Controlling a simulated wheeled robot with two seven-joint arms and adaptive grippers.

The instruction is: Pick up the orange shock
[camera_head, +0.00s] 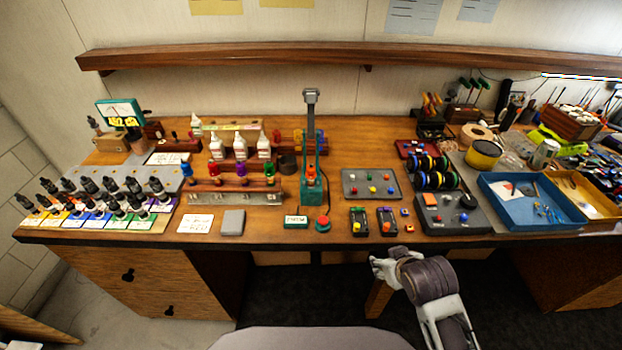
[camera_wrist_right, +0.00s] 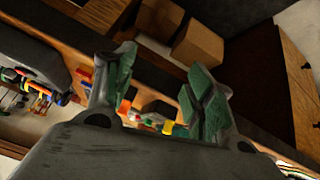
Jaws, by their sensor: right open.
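An orange part (camera_head: 311,171), which looks like the orange shock, stands upright in a green test stand (camera_head: 312,192) at the middle of the bench. Green, red, purple and blue shocks stand in a row on a wooden rack (camera_head: 232,183) to its left. My right gripper (camera_head: 379,262) is in front of the bench's front edge, low and to the right of the stand. It is empty, with its green-padded fingers (camera_wrist_right: 160,68) apart in the right wrist view. Small orange and yellow pieces show between the fingers there, but I cannot tell what they are. My left gripper is not in view.
Two small black boxes (camera_head: 387,221) lie near the front edge by my right gripper. A red button (camera_head: 323,223) sits before the stand. A grey parts tray (camera_head: 370,184) and a blue tray (camera_head: 530,217) lie to the right. Several dark bottles (camera_head: 113,185) crowd the left end.

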